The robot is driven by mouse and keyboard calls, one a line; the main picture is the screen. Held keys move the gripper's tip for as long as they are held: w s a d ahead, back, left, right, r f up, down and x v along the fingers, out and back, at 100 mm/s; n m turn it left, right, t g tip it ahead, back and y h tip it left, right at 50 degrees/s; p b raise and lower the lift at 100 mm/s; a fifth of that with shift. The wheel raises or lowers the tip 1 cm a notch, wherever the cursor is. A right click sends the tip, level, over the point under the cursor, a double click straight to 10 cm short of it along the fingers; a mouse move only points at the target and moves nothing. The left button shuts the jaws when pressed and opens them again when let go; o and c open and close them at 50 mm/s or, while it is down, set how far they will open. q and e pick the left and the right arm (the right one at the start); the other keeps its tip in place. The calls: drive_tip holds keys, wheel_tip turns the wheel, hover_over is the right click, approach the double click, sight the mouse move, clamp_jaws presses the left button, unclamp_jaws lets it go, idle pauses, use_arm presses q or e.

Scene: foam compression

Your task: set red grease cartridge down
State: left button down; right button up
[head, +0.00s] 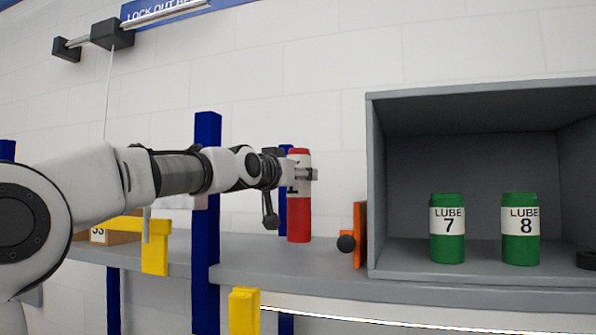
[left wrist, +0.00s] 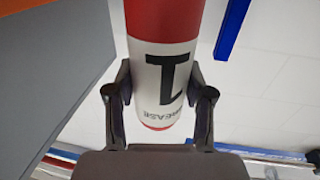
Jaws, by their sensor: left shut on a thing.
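The red grease cartridge (head: 299,222) is upright with a white label band near its top, at the grey shelf (head: 330,262) in the head view. Its base looks level with the shelf surface; I cannot tell if it touches. My left gripper (head: 302,174) is shut around the label band. In the left wrist view the cartridge (left wrist: 165,20) runs between the two fingers of my gripper (left wrist: 160,105), and its label shows a "1" and "GREASE". My right gripper is not in view.
An orange plate with a black knob (head: 359,236) stands just right of the cartridge. A grey open box (head: 420,274) holds green cans LUBE 7 (head: 447,248) and LUBE 8 (head: 520,249). A blue post (head: 207,240) and yellow brackets (head: 243,312) stand to the left.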

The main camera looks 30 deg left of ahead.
sight(293, 189)
use_arm(q)
wheel_tip(293, 189, down, 2)
drive_tip(key=shift+w+f+b, duration=0.1)
drive_tip(key=shift+f+b, duration=0.15)
drive_tip(key=shift+b, duration=0.15)
drive_tip(key=shift+w+f, duration=0.15)
drive_tip(key=shift+f, duration=0.1)
drive_tip(key=shift+w+a, duration=0.1)
drive_tip(key=shift+w, duration=0.05)
drive_tip(key=shift+s+f, duration=0.1)
drive_tip(key=shift+s, duration=0.15)
drive_tip(key=shift+c, duration=2.2)
unclamp_jaws()
drive_tip(key=shift+w, duration=0.1)
